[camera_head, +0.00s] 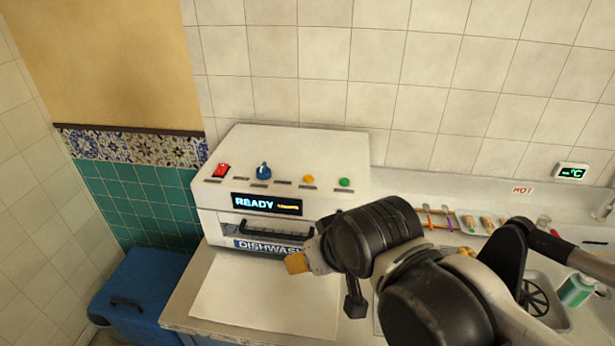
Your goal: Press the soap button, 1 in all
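The white dishwasher (290,150) stands on the counter, with a lit display (267,204) that starts with READY. On its sloping top sit a red switch (220,170), a blue knob (263,171), a yellow-orange button (308,180) and a green button (345,183). Their small labels are too small to read, so I cannot tell which is the soap button. My gripper (298,262) is in front of the dishwasher's lower front, apart from the buttons, its tan tip partly covering the DISHWASHER sign. Whether its fingers are open or shut is unclear.
A blue bin (140,292) stands at the lower left. Right of the dishwasher are a rack of small colourful items (440,219), a sink (548,310) and a green bottle (576,289). The space above the buttons is clear; a tiled wall is behind.

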